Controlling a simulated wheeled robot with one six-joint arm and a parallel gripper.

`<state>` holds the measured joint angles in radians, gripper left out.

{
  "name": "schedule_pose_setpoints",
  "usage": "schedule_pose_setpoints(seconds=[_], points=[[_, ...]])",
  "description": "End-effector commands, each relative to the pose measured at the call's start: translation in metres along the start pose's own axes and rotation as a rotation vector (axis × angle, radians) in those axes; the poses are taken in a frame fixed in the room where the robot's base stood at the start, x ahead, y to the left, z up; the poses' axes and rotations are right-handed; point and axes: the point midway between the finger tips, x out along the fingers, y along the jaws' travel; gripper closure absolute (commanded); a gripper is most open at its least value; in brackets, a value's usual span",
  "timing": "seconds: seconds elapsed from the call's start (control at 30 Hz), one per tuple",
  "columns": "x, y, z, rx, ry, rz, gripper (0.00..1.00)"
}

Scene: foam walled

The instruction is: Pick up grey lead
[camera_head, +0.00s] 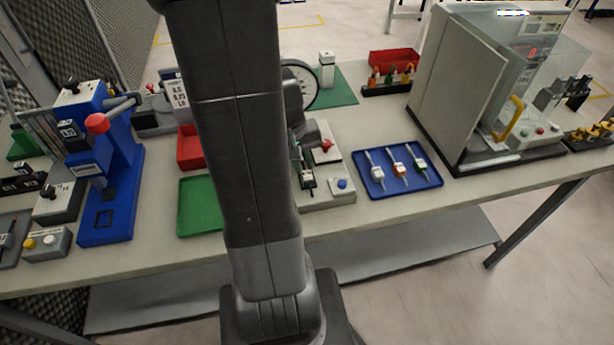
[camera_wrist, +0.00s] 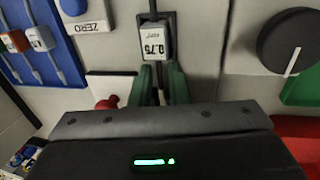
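The grey lead (camera_head: 377,172) lies at the left of a row of three leads in the blue tray (camera_head: 433,181), beside an orange one (camera_head: 399,168) and a green one (camera_head: 420,163). The grey lead also shows at the upper left of the wrist view (camera_wrist: 40,38). My gripper (camera_wrist: 161,75) has green fingers set apart, with a gap between them and no lead in it. My arm hides part of this in the head view.
The fixture has a blue ZERO button (camera_head: 342,184) and a red knob (camera_head: 326,145). A glass-walled cabinet (camera_head: 450,80) stands right of the tray. A green tray (camera_head: 200,207) and blue press (camera_head: 112,190) are to the left.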

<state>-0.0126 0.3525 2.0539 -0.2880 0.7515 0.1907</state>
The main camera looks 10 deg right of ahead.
Motion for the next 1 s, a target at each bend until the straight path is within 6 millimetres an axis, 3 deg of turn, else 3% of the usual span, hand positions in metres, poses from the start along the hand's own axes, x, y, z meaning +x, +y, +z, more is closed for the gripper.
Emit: schedule_pose_setpoints(seconds=[0.1, 0.2, 0.57, 0.73, 1.0], points=[[0.000, 0.000, 0.000, 0.000, 0.000, 0.000, 0.86], [0.000, 0.000, 0.000, 0.000, 0.000, 0.000, 1.00], [-0.004, 0.001, 0.000, 0.000, 0.001, 0.000, 1.00], [-0.024, 0.005, -0.001, 0.002, 0.005, 0.000, 1.00], [-0.074, 0.015, -0.001, 0.001, 0.005, 0.000, 1.00]])
